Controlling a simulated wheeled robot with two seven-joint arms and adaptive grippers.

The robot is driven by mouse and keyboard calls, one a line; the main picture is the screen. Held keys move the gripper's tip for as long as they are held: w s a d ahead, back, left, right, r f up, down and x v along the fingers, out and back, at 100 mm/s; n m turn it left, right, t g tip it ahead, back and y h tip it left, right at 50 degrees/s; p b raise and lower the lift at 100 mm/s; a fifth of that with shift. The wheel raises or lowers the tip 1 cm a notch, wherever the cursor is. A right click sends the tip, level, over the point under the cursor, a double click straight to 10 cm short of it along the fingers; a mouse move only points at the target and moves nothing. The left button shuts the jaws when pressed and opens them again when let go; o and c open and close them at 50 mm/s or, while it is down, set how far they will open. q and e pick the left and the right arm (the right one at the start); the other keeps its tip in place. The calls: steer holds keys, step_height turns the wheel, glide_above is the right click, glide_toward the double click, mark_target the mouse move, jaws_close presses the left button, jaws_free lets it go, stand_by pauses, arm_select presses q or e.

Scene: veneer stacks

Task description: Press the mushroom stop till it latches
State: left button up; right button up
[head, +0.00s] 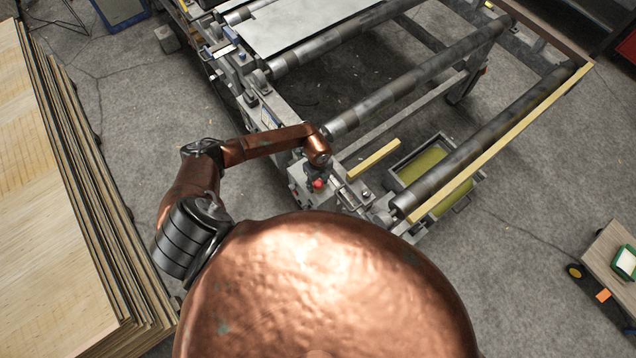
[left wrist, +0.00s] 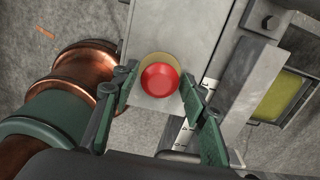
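The mushroom stop is a red round button (head: 318,184) on a grey box (head: 300,180) at the near end of the roller frame. In the left wrist view the red button (left wrist: 160,79) sits on a yellowish ring, close ahead and between the fingers. My left gripper (head: 314,171) is right by the button in the head view. In the left wrist view its green fingers (left wrist: 155,92) are spread apart with nothing between them but the view of the button. Whether anything touches the button I cannot tell. My right gripper is in neither view.
The roller frame (head: 420,72) with a grey sheet (head: 300,22) on it fills the top. A yellow bar (head: 373,160) lies beside the box. A tray with yellow-green content (head: 395,178) stands under the rollers. Veneer stacks (head: 40,180) stand at left. A cart (head: 606,262) is at right.

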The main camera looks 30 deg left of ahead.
arm_select(q)
steer(key=shift+o, duration=1.1)
steer(key=shift+r, duration=0.1)
step_height(320, 180, up, 7)
steer(key=p, duration=0.6)
